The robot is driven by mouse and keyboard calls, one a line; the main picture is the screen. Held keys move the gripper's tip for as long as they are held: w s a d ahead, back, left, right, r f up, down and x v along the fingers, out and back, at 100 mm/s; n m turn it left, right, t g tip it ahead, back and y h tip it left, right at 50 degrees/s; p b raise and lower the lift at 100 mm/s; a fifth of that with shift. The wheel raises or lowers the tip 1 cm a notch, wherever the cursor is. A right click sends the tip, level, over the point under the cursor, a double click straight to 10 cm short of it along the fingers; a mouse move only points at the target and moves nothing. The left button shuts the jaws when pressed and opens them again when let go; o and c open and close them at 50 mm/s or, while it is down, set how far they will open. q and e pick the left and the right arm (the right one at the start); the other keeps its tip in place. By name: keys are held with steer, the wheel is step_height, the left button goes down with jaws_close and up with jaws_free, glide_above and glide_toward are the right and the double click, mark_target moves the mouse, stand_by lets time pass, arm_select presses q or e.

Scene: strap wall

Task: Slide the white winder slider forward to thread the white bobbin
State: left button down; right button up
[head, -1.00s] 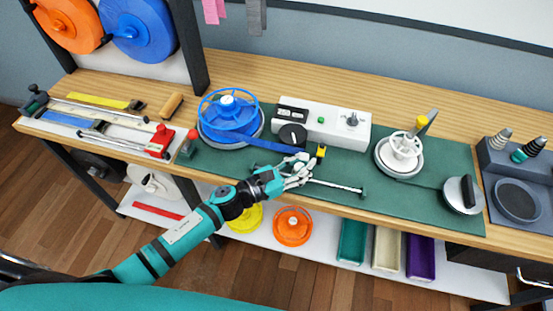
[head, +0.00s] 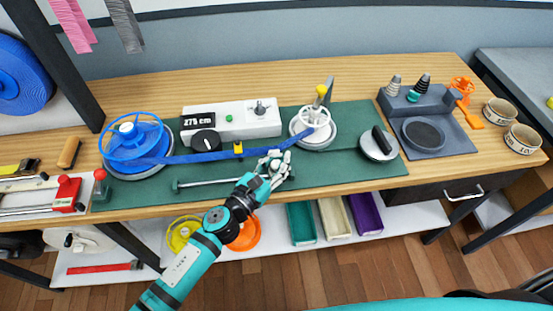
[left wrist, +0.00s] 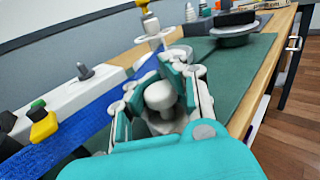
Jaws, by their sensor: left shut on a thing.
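The white winder slider's round knob (left wrist: 160,95) sits between the closed fingers of my left gripper (head: 275,162); in the left wrist view the gripper (left wrist: 160,100) is shut on it. In the head view the fingers mostly hide the knob. They are at the right end of the thin slider rail (head: 222,181). The white bobbin (head: 315,117) stands on a round base just beyond the gripper. The blue strap (head: 205,156) runs from the blue spool (head: 137,135) past the yellow-black clip to the bobbin's lower part. My right gripper is not in view.
The white counter box (head: 232,120) with a black knob stands behind the strap. A grey disc with a black handle (head: 378,145) lies right of the bobbin. The green mat (head: 345,172) is clear in front of the bobbin. Coloured bins stand on the lower shelf.

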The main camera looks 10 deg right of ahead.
arm_select(q)
steer(key=c, duration=1.2)
jaws_free()
steer(key=shift+s+d+f+g, duration=0.1)
steer(key=shift+s+d+g, duration=0.05)
steer(key=shift+s, duration=0.25)
steer(key=shift+s+d+f+g, duration=0.1)
steer(key=shift+s+g, duration=0.05)
steer(key=shift+s, duration=0.2)
steer(key=shift+o, duration=0.8)
steer(key=shift+w+r, duration=0.1)
steer(key=shift+a, duration=0.1)
steer(key=v, duration=1.2)
